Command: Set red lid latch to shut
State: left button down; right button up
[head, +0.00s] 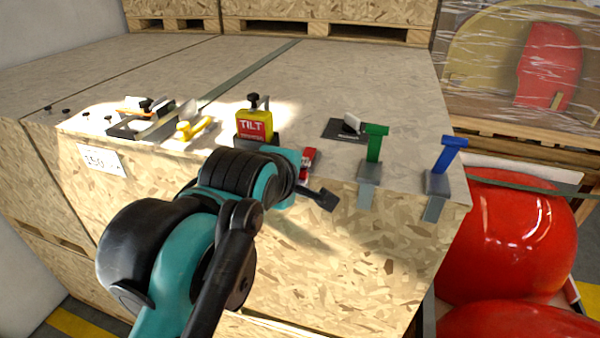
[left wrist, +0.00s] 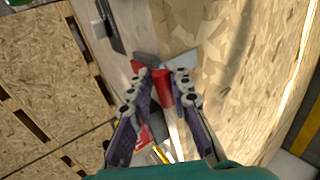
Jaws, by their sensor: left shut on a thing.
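The red lid latch (head: 308,157) sits at the front top edge of the wooden crate (head: 400,80), between the yellow tilt indicator and the green latch. It is partly hidden by my left arm in the head view. In the left wrist view the red latch handle (left wrist: 163,86) lies between the two fingertips. My left gripper (left wrist: 167,77) is shut on this handle. In the head view my left gripper (head: 312,178) is mostly hidden behind its own wrist. A grey metal plate (left wrist: 180,60) shows beside the handle. My right gripper is in neither view.
A green latch (head: 375,142) and a blue latch (head: 446,158) stand upright to the right along the edge. A yellow tilt indicator (head: 254,126) and a yellow handle (head: 195,128) are to the left. Red nosecones (head: 515,235) are at right. The crate top behind is mostly clear.

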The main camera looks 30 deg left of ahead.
pick_arm(q)
jog(key=shift+f, duration=0.15)
jog(key=c, duration=1.3)
grip_release()
jog(key=shift+s, duration=0.1)
jog(key=shift+c, duration=0.2)
jog(key=v, duration=1.2)
jog(key=shift+a, duration=0.1)
jog(key=w+d+f+m+g+b, duration=0.1)
jog(key=w+f+m+b, duration=0.2)
jog(key=f, duration=0.6)
jog(key=w+f+m+h+b, duration=0.1)
jog(key=w+f+m+b, duration=0.15)
jog(key=f+b, duration=0.45)
jog(key=w+d+f+m+g+b, duration=0.15)
jog(key=f+m, duration=0.25)
jog(key=f, duration=0.7)
jog(key=s+d+f+m+h+b, duration=0.1)
jog(key=f+m+b, duration=0.4)
jog(key=f, duration=0.9)
jog(key=s+d+f+m+g+b, duration=0.1)
jog(key=f+m+b, duration=0.4)
jog(key=f, duration=1)
jog(key=shift+s+d+f+m+h, duration=0.25)
jog(key=shift+d+m+h, duration=0.15)
jog(key=shift+d+m, duration=0.35)
